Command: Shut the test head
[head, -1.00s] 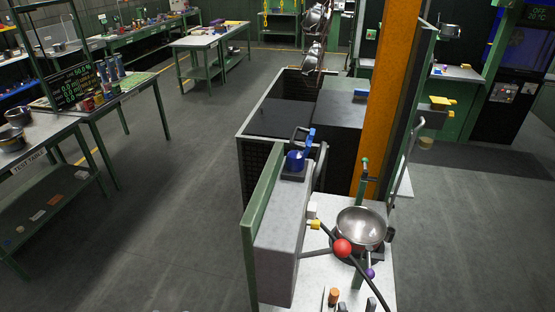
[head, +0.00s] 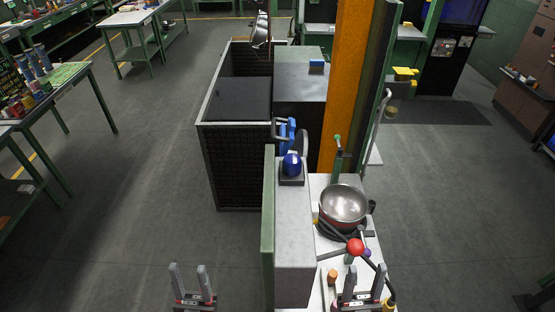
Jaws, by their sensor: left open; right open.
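A steel pot (head: 343,203) sits on the white bench top of the test stand, right of a tall grey housing (head: 295,235). A lever with a red ball knob (head: 355,246) is just in front of the pot. A blue rounded part (head: 292,164) stands on top of the housing, with a blue handle-like piece behind it. I cannot tell for sure which part is the test head. My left gripper (head: 189,270) is open and empty over the floor, left of the stand. My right gripper (head: 365,270) is open, in front of the red knob, with nothing visibly held.
A green panel (head: 268,225) edges the housing on the left. A dark mesh-sided bin (head: 238,165) stands behind, and an orange post (head: 352,90) rises behind the pot. An orange-topped item (head: 332,277) is by my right gripper.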

